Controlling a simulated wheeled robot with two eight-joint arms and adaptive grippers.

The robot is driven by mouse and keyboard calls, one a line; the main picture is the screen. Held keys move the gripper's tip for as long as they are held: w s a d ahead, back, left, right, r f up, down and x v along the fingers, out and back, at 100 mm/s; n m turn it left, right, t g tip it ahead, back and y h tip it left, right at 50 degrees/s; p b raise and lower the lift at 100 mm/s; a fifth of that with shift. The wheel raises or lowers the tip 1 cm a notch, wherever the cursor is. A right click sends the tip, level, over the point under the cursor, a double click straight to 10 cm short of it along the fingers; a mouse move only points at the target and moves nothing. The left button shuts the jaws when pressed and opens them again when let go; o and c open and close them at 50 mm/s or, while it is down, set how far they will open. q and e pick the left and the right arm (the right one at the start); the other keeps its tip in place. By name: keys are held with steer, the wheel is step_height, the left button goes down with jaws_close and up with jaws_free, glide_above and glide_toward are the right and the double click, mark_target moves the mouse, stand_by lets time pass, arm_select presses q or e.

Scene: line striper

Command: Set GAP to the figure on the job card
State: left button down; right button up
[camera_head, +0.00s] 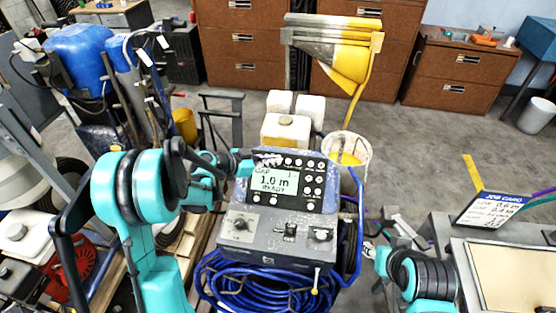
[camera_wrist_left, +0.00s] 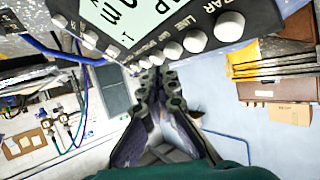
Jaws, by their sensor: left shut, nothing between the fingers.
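The line striper's grey control panel (camera_head: 279,238) stands in the middle of the head view. Its display (camera_head: 273,180) reads "GAP", "1.0 m" and a smaller line that looks like "READY". Small round buttons sit above and right of the display. In the left wrist view the display (camera_wrist_left: 125,18) and a row of pale buttons (camera_wrist_left: 172,48) show close up. My left gripper (camera_head: 268,160) is shut and empty at the panel's upper left edge; its fingers (camera_wrist_left: 160,88) show below the buttons. The job card (camera_head: 490,210) stands at right; its small figures are hard to read.
Blue hose (camera_head: 262,284) is coiled below the panel. A white bucket (camera_head: 346,158) and white containers (camera_head: 285,131) stand behind it. A bench (camera_head: 462,270) is at right, with my right arm in front. Brown drawer cabinets (camera_head: 462,70) line the back; the floor before them is open.

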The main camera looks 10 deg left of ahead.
arm_select(q)
steer(key=s+r+p, duration=0.2)
steer(key=s+r, duration=0.1)
steer(key=shift+s+r, duration=0.2)
steer(key=shift+r, duration=0.05)
arm_select(e)
step_height(320, 180, up, 2)
steer(key=shift+r, duration=0.1)
stand_by(3.3)
